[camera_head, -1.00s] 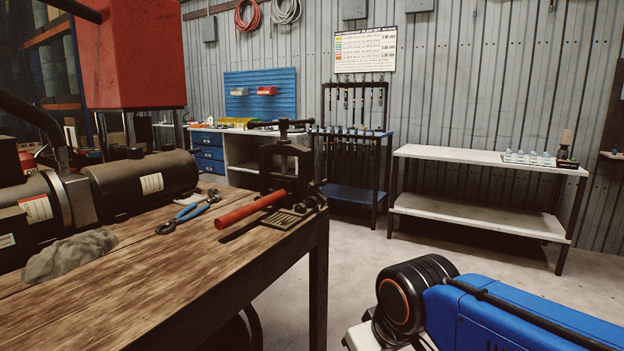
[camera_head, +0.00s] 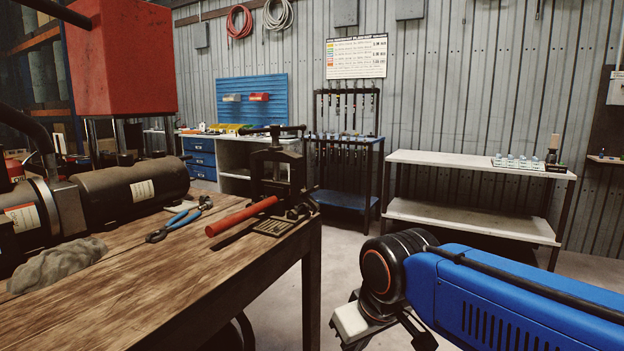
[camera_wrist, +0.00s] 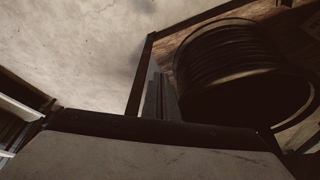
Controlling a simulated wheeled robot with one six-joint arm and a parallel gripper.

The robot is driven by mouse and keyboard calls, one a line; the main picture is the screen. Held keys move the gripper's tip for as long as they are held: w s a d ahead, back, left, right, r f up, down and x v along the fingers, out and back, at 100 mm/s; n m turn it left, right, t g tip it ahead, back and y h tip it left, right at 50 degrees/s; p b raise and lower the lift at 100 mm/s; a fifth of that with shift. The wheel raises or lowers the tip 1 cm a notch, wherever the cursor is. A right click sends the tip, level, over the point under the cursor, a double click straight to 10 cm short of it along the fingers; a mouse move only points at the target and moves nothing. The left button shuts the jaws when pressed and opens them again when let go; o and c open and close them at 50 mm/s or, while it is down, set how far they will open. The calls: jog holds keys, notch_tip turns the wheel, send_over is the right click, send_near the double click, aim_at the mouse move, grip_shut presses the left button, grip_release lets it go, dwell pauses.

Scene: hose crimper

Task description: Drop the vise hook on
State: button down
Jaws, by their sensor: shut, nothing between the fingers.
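The vise's hook is too small and dark to make out. My gripper (camera_head: 352,322) is low, right of the bench and apart from the vise, below the end of my blue arm. It is shut and empty; its fingertips are not distinct. The vise cannot be made out in the wrist view.
Blue-handled pliers (camera_head: 180,218) and a grey rag (camera_head: 57,265) lie on the bench. A red machine block (camera_head: 124,58) and a black cylinder (camera_head: 133,191) fill the left. A white-topped shelf table (camera_head: 450,164) stands behind my arm. The floor between is clear.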

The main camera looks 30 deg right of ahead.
jog(key=w+d+r+n+g, duration=0.1)
jog(key=w+r+n, duration=0.1)
jog(key=w+r, duration=0.6)
jog(key=w+d+r+n+g, duration=0.1)
jog(key=w+d+r+n, duration=0.1)
jog(key=w+r, duration=0.7)
jog(key=w+d+r+n+g, duration=0.1)
jog(key=w+r, duration=0.8)
jog(key=r, duration=1.2)
jog(key=shift+d+n+g, duration=0.2)
jog(key=shift+n+g, duration=0.3)
jog(key=shift+n, duration=0.4)
jog(key=f, duration=1)
jog(key=shift+w+a, duration=0.15)
jog(key=shift+w, duration=0.05)
